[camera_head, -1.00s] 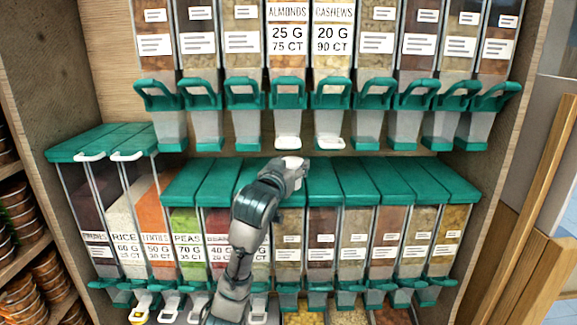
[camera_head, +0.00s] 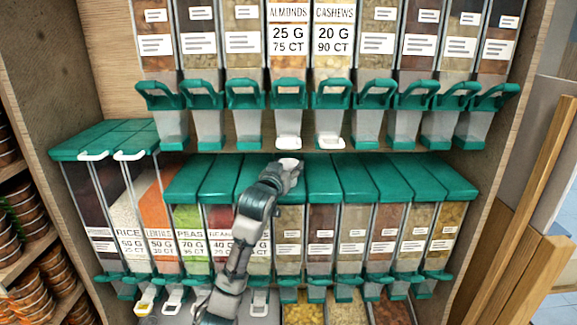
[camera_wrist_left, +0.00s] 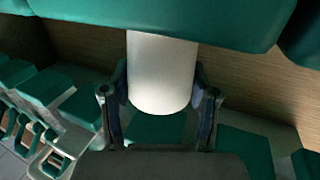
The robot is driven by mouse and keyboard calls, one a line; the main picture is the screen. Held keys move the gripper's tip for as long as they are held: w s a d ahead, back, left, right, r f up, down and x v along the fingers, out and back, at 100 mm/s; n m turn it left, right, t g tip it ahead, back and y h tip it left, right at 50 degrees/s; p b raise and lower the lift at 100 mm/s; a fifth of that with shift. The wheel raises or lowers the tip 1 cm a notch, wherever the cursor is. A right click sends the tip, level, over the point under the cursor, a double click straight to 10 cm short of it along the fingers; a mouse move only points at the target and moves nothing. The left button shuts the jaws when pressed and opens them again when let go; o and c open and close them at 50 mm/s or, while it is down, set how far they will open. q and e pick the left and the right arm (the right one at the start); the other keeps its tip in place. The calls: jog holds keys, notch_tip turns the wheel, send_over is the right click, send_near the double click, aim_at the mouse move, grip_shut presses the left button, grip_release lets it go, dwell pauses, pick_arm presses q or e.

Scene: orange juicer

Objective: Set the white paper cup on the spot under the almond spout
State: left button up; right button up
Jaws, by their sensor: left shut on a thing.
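The white paper cup (camera_wrist_left: 162,75) is between the two fingers of my left gripper (camera_wrist_left: 160,105) in the left wrist view, and the gripper is shut on it. In the head view, the cup's white top (camera_head: 289,162) shows at the end of my left arm, just above the green lids of the lower bins. The almond dispenser (camera_head: 288,40) is labelled ALMONDS, 25 G, 75 CT. Its spout (camera_head: 288,128) with a white tip (camera_head: 288,143) hangs a little above the cup. My left gripper (camera_head: 288,174) is partly hidden by its own wrist. My right gripper is not in view.
The cashew dispenser (camera_head: 332,45) hangs right of the almonds, its spout also white-tipped. Several green-lidded bins (camera_head: 365,180) fill the lower shelf, with their lids forming a ledge. Wooden side walls (camera_head: 508,150) bound the shelf. Stacked jars (camera_head: 15,215) stand at the left.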

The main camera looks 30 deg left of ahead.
pick_arm(q)
jog(key=o, duration=0.8)
jog(key=s+d+b, duration=0.2)
jog(key=s+b, duration=0.1)
jog(key=s, duration=0.8)
jog(key=shift+s+d, duration=0.15)
jog(key=shift+s, duration=0.25)
